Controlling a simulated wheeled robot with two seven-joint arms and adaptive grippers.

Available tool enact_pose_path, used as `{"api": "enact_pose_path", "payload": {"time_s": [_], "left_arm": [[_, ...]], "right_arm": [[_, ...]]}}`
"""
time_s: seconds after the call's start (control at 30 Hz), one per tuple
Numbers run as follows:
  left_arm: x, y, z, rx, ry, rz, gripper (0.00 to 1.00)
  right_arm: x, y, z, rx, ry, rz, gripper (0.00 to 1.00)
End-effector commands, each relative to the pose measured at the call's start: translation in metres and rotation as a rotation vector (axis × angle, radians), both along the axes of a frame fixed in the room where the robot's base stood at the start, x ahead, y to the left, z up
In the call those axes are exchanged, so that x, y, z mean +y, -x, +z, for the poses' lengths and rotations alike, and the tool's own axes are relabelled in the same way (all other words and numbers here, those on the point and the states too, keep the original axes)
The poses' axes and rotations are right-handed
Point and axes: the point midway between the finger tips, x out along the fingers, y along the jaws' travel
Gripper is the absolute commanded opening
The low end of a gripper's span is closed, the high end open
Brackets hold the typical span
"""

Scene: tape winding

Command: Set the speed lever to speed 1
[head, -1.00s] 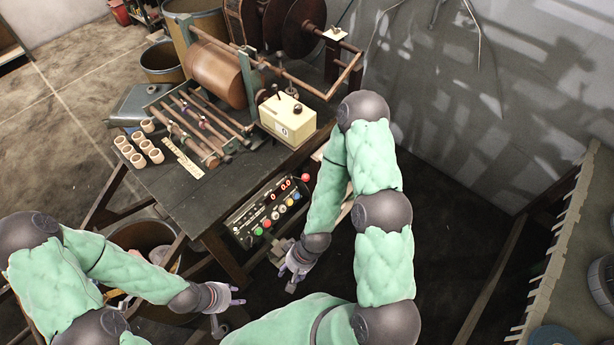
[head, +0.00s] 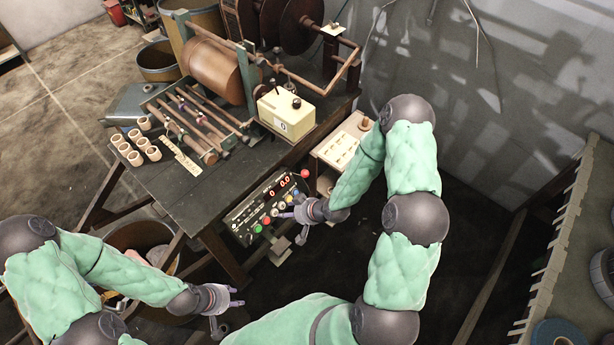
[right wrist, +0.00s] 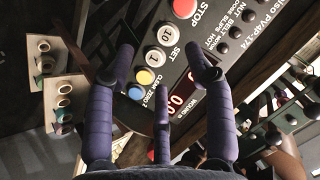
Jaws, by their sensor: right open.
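I cannot tell for sure which part is the speed lever. A red ball-ended knob (head: 305,173) stands at the right end of the control panel (head: 240,213). A cream box (head: 287,118) on the bench carries a dark knob (head: 296,103) and a label reading 0. My right gripper (head: 296,216) is open and empty, close to the panel's right part. In the right wrist view its fingers are spread before the panel (right wrist: 222,85), which has a red STOP button (right wrist: 184,8) and SET buttons. My left gripper (head: 236,297) is open and empty at lower left, away from the panel.
The dark bench (head: 190,195) holds rollers, a copper drum (head: 212,72) and several small cores (head: 135,158). A pale box with switches (head: 340,150) is right of the panel. A bin (head: 140,240) stands below the bench. A grey wall is at the right.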

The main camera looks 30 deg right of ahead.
Motion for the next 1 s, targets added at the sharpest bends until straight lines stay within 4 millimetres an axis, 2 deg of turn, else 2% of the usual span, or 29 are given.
{"api": "enact_pose_path", "payload": {"time_s": [0.03,0.1,0.27,0.43,0.6,0.8,1.0], "left_arm": [[0.000,0.000,-0.005,0.000,0.000,0.000,0.40],[0.000,0.000,-0.008,0.000,0.000,0.000,0.40],[0.000,0.000,-0.014,0.000,0.000,0.000,0.40],[0.000,0.000,-0.021,0.000,0.000,0.000,0.40],[0.000,0.000,-0.027,0.000,0.000,0.000,0.40],[0.000,0.000,-0.030,0.000,0.000,0.000,0.40],[0.000,0.000,-0.034,0.000,0.000,0.000,0.40]], "right_arm": [[-0.018,-0.016,0.006,-0.076,0.006,0.003,0.54],[-0.039,-0.033,0.017,-0.178,0.014,0.025,0.54],[-0.080,-0.053,0.043,-0.369,0.038,0.094,0.54],[-0.118,-0.053,0.065,-0.520,0.075,0.194,0.54],[-0.148,-0.035,0.077,-0.613,0.115,0.313,0.54],[-0.165,-0.016,0.082,-0.646,0.138,0.406,0.54],[-0.160,-0.019,0.077,-0.650,0.139,0.426,0.54]]}}
